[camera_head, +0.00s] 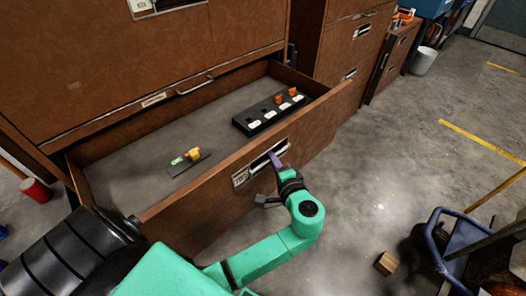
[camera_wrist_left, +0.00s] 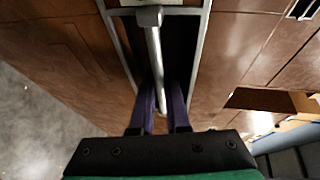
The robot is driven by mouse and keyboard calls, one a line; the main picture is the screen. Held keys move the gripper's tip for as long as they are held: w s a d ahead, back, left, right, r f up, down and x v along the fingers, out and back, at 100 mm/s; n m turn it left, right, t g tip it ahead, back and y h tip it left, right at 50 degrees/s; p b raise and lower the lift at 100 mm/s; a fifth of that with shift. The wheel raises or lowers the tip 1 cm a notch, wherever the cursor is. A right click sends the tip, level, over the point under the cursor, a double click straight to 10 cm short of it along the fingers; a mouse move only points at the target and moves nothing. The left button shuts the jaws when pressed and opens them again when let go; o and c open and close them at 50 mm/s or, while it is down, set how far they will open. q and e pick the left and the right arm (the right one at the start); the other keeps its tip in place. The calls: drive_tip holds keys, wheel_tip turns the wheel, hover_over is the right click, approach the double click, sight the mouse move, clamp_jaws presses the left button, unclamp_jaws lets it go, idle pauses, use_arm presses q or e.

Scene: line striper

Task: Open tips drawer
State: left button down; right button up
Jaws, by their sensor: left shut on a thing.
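The brown drawer (camera_head: 208,215) stands pulled out from its cabinet, with its inside in view. A label (camera_head: 240,177) sits beside the handle recess on its front, but I cannot read it. My left gripper (camera_head: 276,161) is at this recess. In the left wrist view, the purple fingers of my left gripper (camera_wrist_left: 163,108) are shut on the metal bar handle (camera_wrist_left: 154,50), one on each side. My right gripper is out of view.
A closed drawer with a handle (camera_head: 194,85) lies above the open one. Another brown cabinet (camera_head: 345,45) stands to the right. A red cup (camera_head: 36,191) is on the floor at left. A small wooden block (camera_head: 385,263) and a blue-framed object (camera_head: 440,245) are at lower right.

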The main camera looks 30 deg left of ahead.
use_arm(q)
drive_tip(key=shift+s+d+f, duration=0.1)
drive_tip(key=shift+s+d, duration=0.1)
drive_tip(key=shift+d, duration=0.3)
drive_tip(key=c, duration=1.2)
unclamp_jaws()
drive_tip(key=b+v, duration=0.3)
drive_tip(key=v, duration=0.9)
